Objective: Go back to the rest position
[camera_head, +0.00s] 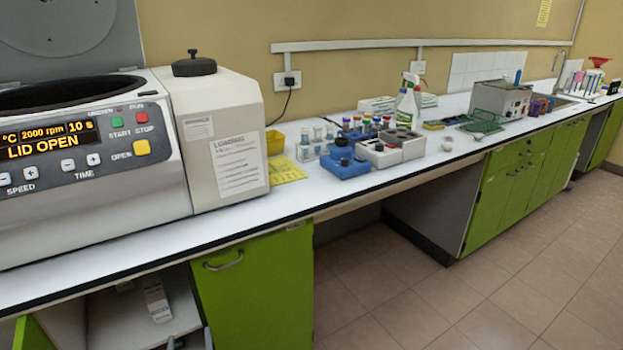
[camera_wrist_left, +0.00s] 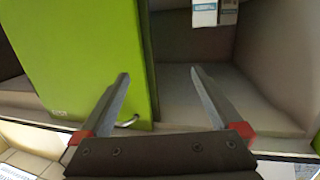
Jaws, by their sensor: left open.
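My left gripper (camera_head: 190,340) shows only by its fingertips at the bottom edge of the head view, low in front of the open cupboard under the bench. In the left wrist view the left gripper (camera_wrist_left: 159,72) has its two grey fingers spread apart with nothing between them. Beyond the fingers are a green cupboard door (camera_wrist_left: 95,60) and the cupboard's pale shelf. My right gripper is in neither view.
A centrifuge (camera_head: 95,200) with its lid up and "LID OPEN" on its display stands on the white bench (camera_head: 290,200). Blue and grey racks (camera_head: 345,163) stand further right. A white box (camera_head: 157,298) sits in the cupboard. The tiled floor (camera_head: 440,305) is clear.

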